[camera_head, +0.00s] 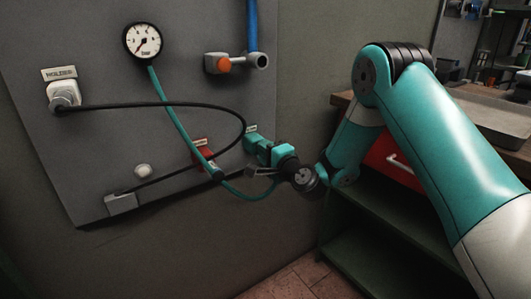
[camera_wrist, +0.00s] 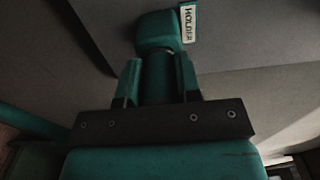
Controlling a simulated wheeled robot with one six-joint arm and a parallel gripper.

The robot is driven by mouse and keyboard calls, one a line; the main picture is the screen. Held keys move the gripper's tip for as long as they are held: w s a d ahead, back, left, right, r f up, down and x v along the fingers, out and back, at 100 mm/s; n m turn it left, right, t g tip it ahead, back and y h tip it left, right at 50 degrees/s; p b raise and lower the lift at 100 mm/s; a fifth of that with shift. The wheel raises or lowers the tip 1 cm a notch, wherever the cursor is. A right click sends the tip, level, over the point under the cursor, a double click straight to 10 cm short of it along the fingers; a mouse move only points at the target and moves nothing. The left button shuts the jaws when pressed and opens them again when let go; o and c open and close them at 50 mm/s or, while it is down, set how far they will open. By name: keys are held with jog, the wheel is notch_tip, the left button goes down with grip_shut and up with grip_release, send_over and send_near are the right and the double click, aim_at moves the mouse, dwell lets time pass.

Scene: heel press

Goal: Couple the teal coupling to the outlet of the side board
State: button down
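The teal coupling (camera_wrist: 157,78) shows in the wrist view as a dark teal cylinder below a teal block (camera_wrist: 157,30) beside a "HOLDER" label. My gripper (camera_wrist: 158,80) has one finger on each side of the coupling, with no clear gap, so it looks shut on it. In the head view my gripper (camera_head: 264,160) is at the lower right edge of the grey side board (camera_head: 100,140), at the teal holder. A teal hose (camera_head: 172,110) runs from the gauge down to my gripper. A pipe fitting with an open-looking round end (camera_head: 262,61), likely the outlet, sits at the upper right.
An orange knob (camera_head: 223,64) and a blue pipe (camera_head: 252,25) adjoin that fitting. A black cable (camera_head: 180,105) loops from a plug (camera_head: 63,95) across the board to a grey box (camera_head: 121,203). A red part (camera_head: 203,150) is near my gripper. A workbench (camera_head: 490,115) stands right.

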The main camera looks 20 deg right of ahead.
jog(key=shift+s+b, duration=0.1)
jog(key=shift+b, duration=0.5)
jog(key=shift+b+v, duration=0.8)
jog(key=shift+b, duration=0.2)
jog(key=shift+b+v, duration=1.95)
jog(key=shift+b, duration=0.35)
jog(key=s+r+p, duration=0.1)
jog(key=r+p, duration=0.8)
jog(key=r, duration=0.3)
jog(key=s+d+r+p, duration=0.1)
jog(key=s+r+p, duration=0.1)
jog(key=r+p, duration=0.8)
notch_tip(320, 180, up, 2)
jog(key=shift+s+r, duration=0.1)
jog(key=shift+s, duration=0.25)
jog(key=shift+w+d, duration=0.1)
